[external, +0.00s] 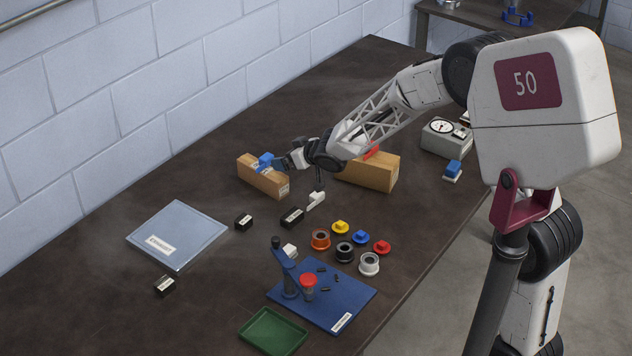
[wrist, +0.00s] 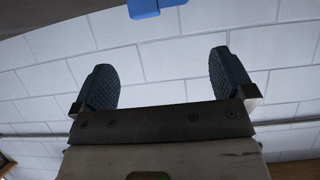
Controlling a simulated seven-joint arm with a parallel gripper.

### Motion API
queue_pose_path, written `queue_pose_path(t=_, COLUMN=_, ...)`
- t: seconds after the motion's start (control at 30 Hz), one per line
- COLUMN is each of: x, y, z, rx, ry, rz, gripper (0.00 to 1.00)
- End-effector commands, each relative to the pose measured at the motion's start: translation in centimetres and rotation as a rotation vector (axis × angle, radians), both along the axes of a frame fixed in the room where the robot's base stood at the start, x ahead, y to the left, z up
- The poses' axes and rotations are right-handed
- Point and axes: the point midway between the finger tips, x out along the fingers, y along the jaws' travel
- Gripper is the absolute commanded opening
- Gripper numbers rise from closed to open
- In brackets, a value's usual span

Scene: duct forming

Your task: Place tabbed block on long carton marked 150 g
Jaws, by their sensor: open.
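A long tan carton (external: 262,180) lies left of my gripper near the wall; its small white label is too small to read. A blue block (external: 266,158) rests on its top. My gripper (external: 281,163) is open at the carton's right end, close to the block. In the wrist view both dark ribbed fingers of my gripper (wrist: 161,78) are apart with nothing between them, and part of a blue block (wrist: 146,8) shows beyond them at the top edge. A second tan carton (external: 372,174) with a red piece on top stands behind my wrist, partly hidden.
A white piece (external: 316,200) stands below my wrist. Black blocks (external: 291,217), coloured caps and rings (external: 345,251), a blue board with a press (external: 340,309), a green tray (external: 272,333) and a pale plate (external: 178,236) lie in front. A grey gauge box (external: 444,140) stands right.

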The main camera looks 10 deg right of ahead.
Motion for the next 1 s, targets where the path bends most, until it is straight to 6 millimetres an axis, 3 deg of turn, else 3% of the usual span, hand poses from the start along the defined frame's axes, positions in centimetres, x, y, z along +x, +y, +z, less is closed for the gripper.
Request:
queue_pose_path(t=0.67, x=0.0, y=-0.5, z=0.3, rx=-0.004, ry=0.000, rz=-0.009, gripper=1.00)
queue_pose_path(t=0.87, x=-0.2, y=-3.5, z=2.0, rx=-0.034, ry=0.008, rz=-0.063, gripper=1.00)
queue_pose_path(t=1.0, x=-0.8, y=-7.5, z=4.1, rx=-0.073, ry=0.024, rz=-0.136, gripper=1.00)
